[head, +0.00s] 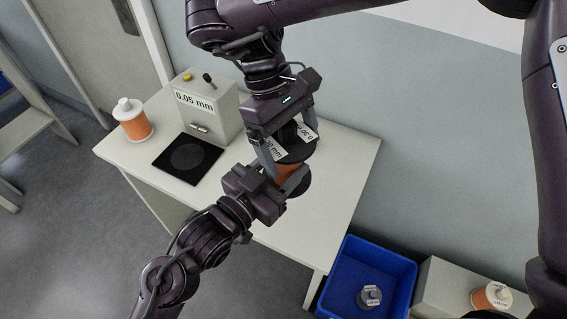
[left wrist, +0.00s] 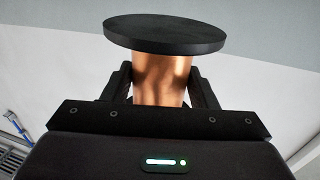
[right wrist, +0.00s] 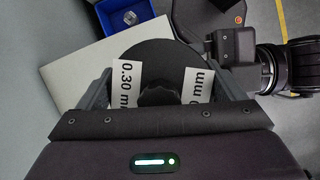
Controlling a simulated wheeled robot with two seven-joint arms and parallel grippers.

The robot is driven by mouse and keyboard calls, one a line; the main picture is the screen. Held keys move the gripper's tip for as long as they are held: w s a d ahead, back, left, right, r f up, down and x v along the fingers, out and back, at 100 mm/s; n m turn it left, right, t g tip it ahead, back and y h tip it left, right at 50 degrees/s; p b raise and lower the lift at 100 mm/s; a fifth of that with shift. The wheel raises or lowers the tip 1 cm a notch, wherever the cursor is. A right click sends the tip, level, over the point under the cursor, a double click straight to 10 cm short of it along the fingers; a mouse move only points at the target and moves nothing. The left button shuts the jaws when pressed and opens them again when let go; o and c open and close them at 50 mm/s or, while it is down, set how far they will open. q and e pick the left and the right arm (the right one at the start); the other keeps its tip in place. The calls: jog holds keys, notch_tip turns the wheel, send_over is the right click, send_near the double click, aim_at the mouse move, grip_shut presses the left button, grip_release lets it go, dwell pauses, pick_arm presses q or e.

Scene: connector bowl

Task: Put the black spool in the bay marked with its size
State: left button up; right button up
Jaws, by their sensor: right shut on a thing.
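The black spool (head: 293,148), with black flanges and a copper winding, is between my two grippers above the white table. My right gripper (head: 288,158) comes from above and is shut on it. The right wrist view shows the spool's flange (right wrist: 157,58) between the fingers, with white labels, one reading 0.30 mm. My left gripper (head: 290,187) comes from the lower left, its fingers on both sides of the copper winding (left wrist: 160,78). Whether they press on it I cannot tell. No bay marked with a size is clearly in view.
A grey gauge box (head: 205,108) reading 0.05 mm stands behind a black pad (head: 172,170) on the table (head: 330,200). A white-and-orange spool (head: 134,122) stands left. A blue bin (head: 345,250) at lower right holds a grey spool (head: 370,297). Another orange spool (head: 490,298) is farther right.

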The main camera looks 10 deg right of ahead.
pick_arm(q)
jog(key=shift+s+d, duration=0.1)
jog(key=shift+d, duration=0.05)
jog(key=c, duration=0.5)
jog(key=shift+r, duration=0.1)
pick_arm(e)
jog(key=o, duration=1)
